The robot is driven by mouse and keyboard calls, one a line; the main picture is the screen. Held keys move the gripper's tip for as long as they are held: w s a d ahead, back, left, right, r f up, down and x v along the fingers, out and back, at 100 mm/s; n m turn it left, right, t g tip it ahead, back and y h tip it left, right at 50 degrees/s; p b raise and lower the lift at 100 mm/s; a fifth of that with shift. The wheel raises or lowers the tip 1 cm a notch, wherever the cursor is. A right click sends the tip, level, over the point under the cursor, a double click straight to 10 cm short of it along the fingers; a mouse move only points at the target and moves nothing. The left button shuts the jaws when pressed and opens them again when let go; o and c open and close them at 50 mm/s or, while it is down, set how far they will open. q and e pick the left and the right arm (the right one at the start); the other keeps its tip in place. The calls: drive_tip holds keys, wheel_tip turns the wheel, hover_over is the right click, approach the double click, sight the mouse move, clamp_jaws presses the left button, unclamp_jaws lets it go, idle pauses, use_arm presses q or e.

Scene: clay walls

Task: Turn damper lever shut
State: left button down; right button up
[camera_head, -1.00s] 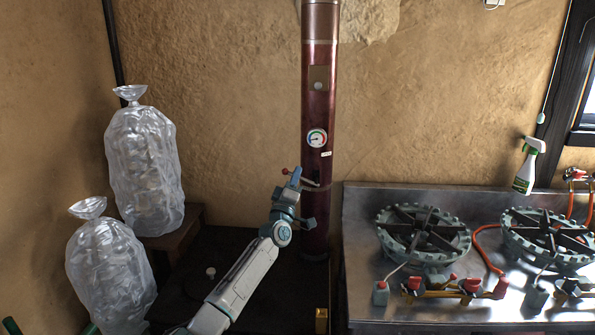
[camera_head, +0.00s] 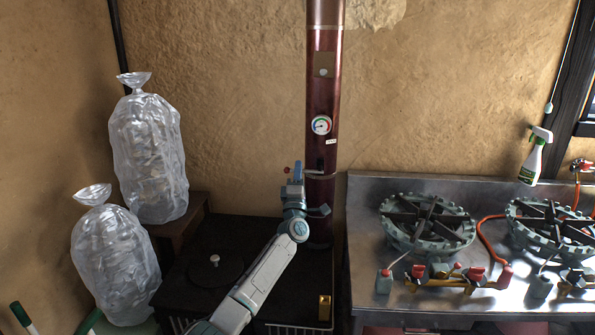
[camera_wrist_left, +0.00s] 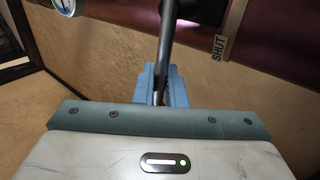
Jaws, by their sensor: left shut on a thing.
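The damper lever is a thin dark rod (camera_wrist_left: 166,38) on the dark red stovepipe (camera_head: 323,85); its red knob (camera_head: 287,169) shows just left of my gripper in the head view. My left gripper (camera_head: 296,174) is shut on the lever beside the pipe. In the left wrist view its blue fingers (camera_wrist_left: 160,85) close around the rod. A "SHUT" label (camera_wrist_left: 221,47) is on the pipe, to the right of the rod in that view. The lever's pivot is partly hidden. My right gripper is not in view.
A round gauge (camera_head: 321,125) is on the pipe above the lever. A black stove top (camera_head: 215,280) lies below. A steel counter (camera_head: 365,192) with burners (camera_head: 428,222) stands right. Clear filled bags (camera_head: 148,150) stand left. A spray bottle (camera_head: 535,156) is by the wall.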

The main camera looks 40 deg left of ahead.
use_arm(q)
drive_tip(key=shift+r, duration=0.35)
